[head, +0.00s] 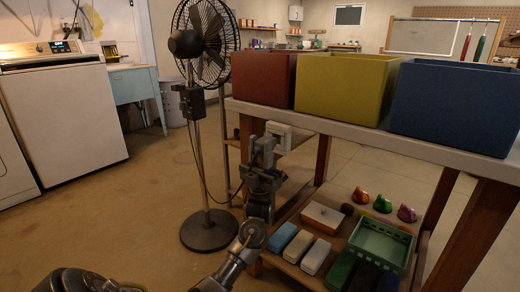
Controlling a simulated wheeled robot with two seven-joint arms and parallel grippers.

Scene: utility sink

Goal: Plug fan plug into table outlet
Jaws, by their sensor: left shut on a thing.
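The black pedestal fan (186,43) stands left of the table. Its dark cord hangs from the box on its pole and runs toward my left gripper. My left gripper (263,147) points upward at the table's left end, shut on the fan plug, which is mostly hidden between its fingers. The white table outlet (279,135) is under the left end of the tabletop, right beside the fingertips. I cannot tell whether the plug touches the outlet or is inside it. My right gripper is not in view.
Red (264,78), yellow (344,88) and blue (457,105) bins stand on the table (365,138). The lower shelf holds brushes, several coloured items and a green basket (379,245). A white washer (62,115) is at left. The floor between washer and fan is clear.

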